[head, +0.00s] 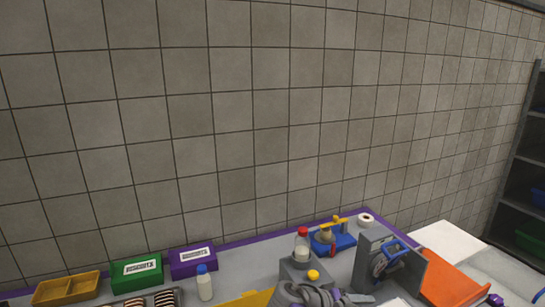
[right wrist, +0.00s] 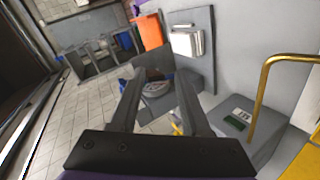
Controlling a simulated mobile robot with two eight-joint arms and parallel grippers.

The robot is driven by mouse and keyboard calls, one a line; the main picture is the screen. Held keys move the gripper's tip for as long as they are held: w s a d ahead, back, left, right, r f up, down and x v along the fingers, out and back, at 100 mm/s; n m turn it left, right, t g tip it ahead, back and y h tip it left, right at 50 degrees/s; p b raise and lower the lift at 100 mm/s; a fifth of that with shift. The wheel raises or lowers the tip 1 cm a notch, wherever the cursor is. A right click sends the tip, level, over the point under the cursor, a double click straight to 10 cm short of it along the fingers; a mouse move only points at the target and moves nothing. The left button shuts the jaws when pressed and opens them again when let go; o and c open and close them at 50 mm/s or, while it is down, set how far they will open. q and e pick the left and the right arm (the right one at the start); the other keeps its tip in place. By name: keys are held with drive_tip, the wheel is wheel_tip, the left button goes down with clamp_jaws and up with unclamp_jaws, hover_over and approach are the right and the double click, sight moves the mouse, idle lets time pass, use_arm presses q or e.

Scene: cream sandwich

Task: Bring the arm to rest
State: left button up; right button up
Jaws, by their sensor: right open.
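My right gripper (right wrist: 160,76) is open in the right wrist view. Its two dark fingers stand apart, and nothing shows held between them. Beyond the fingertips are grey machine parts and a tiled floor. In the head view, grey jointed shapes at the bottom edge are cut off, and I cannot tell whether a gripper is among them. My left gripper is not in view.
A grey upright panel (head: 410,270) and an orange slope (head: 452,287) stand right. A yellow rail (right wrist: 264,85) is near the wrist.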

drive_tip(key=s+a+f+y, duration=0.1)
drive_tip(key=s+f+y, duration=0.4)
drive_tip(key=s, duration=0.6)
drive_tip(key=s+a+f+y, duration=0.2)
drive_tip(key=s+f+y, duration=0.4)
drive_tip(key=s, duration=0.6)
drive_tip(key=shift+a+m+t, duration=0.2)
drive_tip(key=shift+m+t, duration=0.1)
drive_tip(key=shift+t, duration=0.1)
